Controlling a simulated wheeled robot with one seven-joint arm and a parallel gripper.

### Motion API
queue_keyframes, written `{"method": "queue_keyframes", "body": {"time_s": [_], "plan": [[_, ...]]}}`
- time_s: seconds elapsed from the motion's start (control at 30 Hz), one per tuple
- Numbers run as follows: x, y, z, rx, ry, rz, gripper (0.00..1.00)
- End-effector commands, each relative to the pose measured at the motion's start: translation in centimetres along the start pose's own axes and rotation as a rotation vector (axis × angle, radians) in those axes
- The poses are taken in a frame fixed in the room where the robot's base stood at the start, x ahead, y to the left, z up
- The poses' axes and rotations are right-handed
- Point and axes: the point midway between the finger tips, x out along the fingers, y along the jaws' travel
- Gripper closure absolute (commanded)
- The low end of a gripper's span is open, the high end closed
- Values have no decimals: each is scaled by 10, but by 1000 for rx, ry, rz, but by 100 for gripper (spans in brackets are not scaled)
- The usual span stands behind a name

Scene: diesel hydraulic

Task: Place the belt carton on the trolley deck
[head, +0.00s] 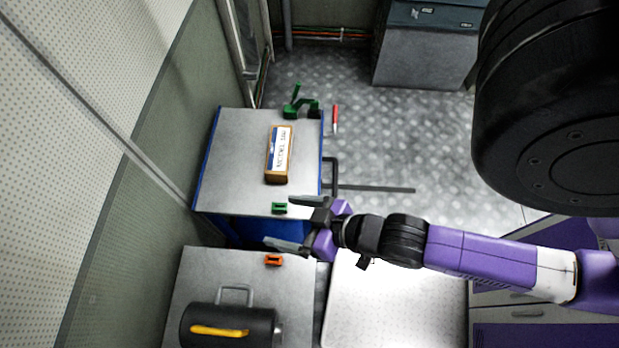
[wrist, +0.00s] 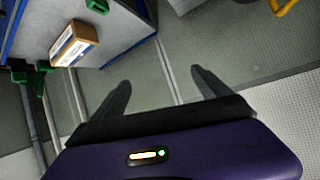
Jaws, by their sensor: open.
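The belt carton (head: 279,154), a long brown box with a white and blue label, lies on the grey, blue-edged deck (head: 236,150), which looks like the trolley deck. It also shows at the upper left of the wrist view (wrist: 75,45). My gripper (head: 280,221) is open and empty, with its two fingers spread near the front edge of the deck. It is apart from the carton, which lies beyond it in the head view. In the wrist view the space between the fingers (wrist: 162,92) holds nothing.
A green clamp-like piece (head: 300,106) sits at the deck's far edge and a small green piece (head: 279,208) at its near edge. A grey surface (head: 205,270) in front bears an orange piece (head: 273,260) and a black cylinder (head: 250,327) with a yellow handle. A dark bar (head: 375,189) extends right.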

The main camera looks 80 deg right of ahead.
Motion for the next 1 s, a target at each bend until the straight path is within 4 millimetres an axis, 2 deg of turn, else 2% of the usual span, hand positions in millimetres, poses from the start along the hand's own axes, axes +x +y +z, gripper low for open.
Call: {"method": "queue_keyframes", "body": {"time_s": [0.03,0.1,0.2,0.33,0.5,1.0], "plan": [[-24,-8,-8,-42,33,-38,13],[-50,-16,-26,-93,92,-81,13],[-80,-25,-48,-150,165,-125,13],[-105,-31,-70,-193,229,-157,13],[-114,-33,-79,-210,255,-167,13],[-113,-33,-78,-208,254,-166,13]]}}
